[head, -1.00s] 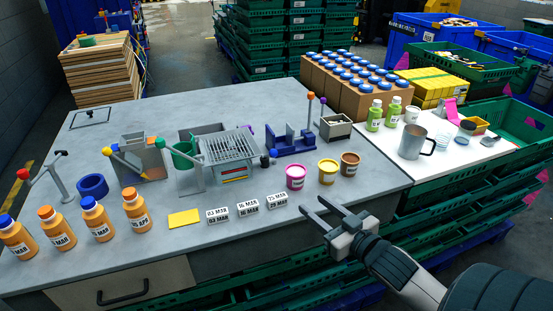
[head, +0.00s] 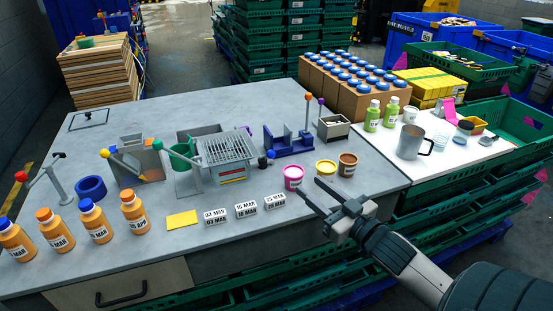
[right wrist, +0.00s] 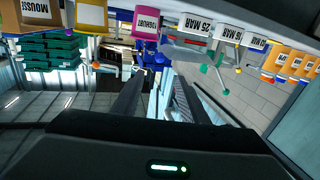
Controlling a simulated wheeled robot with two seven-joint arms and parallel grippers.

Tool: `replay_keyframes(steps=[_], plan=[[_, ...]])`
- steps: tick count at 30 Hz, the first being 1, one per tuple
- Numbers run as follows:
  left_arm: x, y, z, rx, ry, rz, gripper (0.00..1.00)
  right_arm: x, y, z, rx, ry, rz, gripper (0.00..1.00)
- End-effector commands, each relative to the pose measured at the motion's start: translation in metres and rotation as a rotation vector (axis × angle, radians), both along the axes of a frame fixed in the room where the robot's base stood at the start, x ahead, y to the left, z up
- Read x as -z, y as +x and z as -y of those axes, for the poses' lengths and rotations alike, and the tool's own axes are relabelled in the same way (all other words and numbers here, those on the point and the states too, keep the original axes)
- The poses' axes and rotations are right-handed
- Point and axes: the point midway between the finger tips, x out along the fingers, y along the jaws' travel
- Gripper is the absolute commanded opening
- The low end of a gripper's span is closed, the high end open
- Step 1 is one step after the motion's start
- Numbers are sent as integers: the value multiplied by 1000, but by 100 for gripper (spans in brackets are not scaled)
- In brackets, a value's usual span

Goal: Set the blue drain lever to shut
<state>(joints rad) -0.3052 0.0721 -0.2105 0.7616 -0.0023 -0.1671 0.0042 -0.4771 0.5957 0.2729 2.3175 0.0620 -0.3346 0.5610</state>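A small blue knob (head: 270,154) sticks out beside a dark round fitting at the right side of the sink unit with the metal grate (head: 228,147). It appears to be the drain lever; it is too small to tell how it is set. My right gripper (head: 311,187) is open and empty above the table's front edge, in front of the pink tub and apart from the knob. Its two spread fingers also show in the right wrist view (right wrist: 150,90). My left gripper is not in view.
Pink (head: 293,178), yellow (head: 326,168) and brown (head: 348,164) tubs stand near my right gripper. Date blocks (head: 246,209) and a yellow card (head: 182,219) lie left of it. A blue stand (head: 287,146) and upright levers with orange and purple knobs (head: 308,97) stand behind.

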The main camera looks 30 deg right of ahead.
Motion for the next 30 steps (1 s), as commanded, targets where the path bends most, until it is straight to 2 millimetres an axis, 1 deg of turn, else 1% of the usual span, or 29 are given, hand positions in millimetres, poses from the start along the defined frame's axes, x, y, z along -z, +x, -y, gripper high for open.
replay_keyframes(steps=[5, 12, 18, 21, 30], plan=[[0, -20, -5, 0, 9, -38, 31, -3, 19, -1, 0, 0, 2, 40], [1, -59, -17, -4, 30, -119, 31, -3, 53, -2, 0, 0, 1, 40], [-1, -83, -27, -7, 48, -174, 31, -3, 82, -3, 1, 0, 1, 40], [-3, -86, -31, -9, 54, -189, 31, -3, 97, -3, 1, 0, 0, 40], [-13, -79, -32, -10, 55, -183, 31, -2, 140, -5, 0, -1, 0, 40]])
